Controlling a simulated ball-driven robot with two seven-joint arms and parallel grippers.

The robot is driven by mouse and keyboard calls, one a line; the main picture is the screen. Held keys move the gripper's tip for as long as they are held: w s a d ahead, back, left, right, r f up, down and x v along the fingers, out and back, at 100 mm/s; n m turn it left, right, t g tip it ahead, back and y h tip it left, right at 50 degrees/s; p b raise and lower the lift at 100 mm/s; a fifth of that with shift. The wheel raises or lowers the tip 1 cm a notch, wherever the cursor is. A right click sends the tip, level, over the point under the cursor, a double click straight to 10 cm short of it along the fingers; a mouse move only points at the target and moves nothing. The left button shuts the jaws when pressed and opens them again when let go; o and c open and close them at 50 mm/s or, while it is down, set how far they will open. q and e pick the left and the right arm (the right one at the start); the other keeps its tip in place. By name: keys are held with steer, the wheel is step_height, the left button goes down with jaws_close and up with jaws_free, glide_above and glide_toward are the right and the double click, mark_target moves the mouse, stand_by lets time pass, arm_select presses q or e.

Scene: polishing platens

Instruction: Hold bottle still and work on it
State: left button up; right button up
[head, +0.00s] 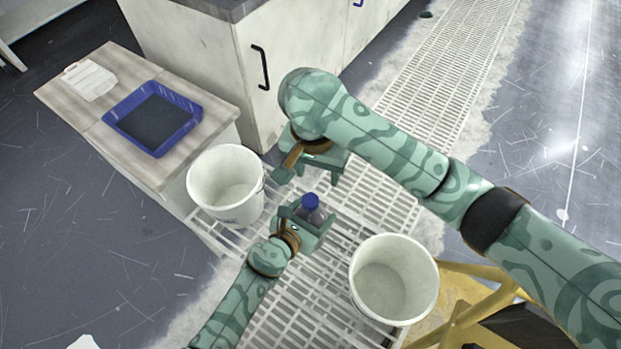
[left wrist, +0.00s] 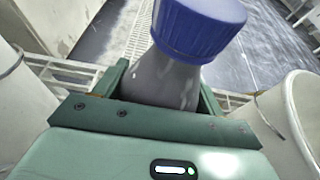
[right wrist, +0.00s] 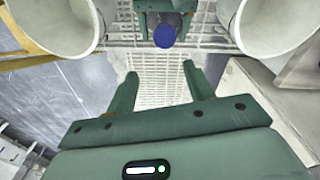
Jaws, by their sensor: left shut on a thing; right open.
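The bottle (left wrist: 170,75) has a grey body and a blue screw cap (left wrist: 200,28). In the head view the bottle's cap (head: 310,202) stands up between the fingers of my left gripper (head: 309,217), which is shut on the bottle. The lower part of the bottle is hidden by the gripper. My right gripper (head: 308,178) is open and empty, above and behind the bottle in the head view. In the right wrist view the fingers of my right gripper (right wrist: 158,88) are spread apart, and the blue cap (right wrist: 164,36) is beyond them, not touching.
A white bucket (head: 226,185) stands left of the bottle and another (head: 394,280) to the right. A bench (head: 110,150) bears a blue tray (head: 193,107) and a pale item (head: 89,80). A white cabinet (head: 200,60) is behind. Yellow framework (head: 455,325) is at lower right.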

mark_target(311, 200)
steer(key=m, duration=0.1)
steer(key=s+a+m, duration=0.1)
steer(key=shift+a+f+m+y, duration=0.1)
steer(key=shift+f+m+y, duration=0.2)
steer(key=shift+f, duration=0.05)
step_height(311, 200, down, 8)
steer(key=shift+r, duration=0.15)
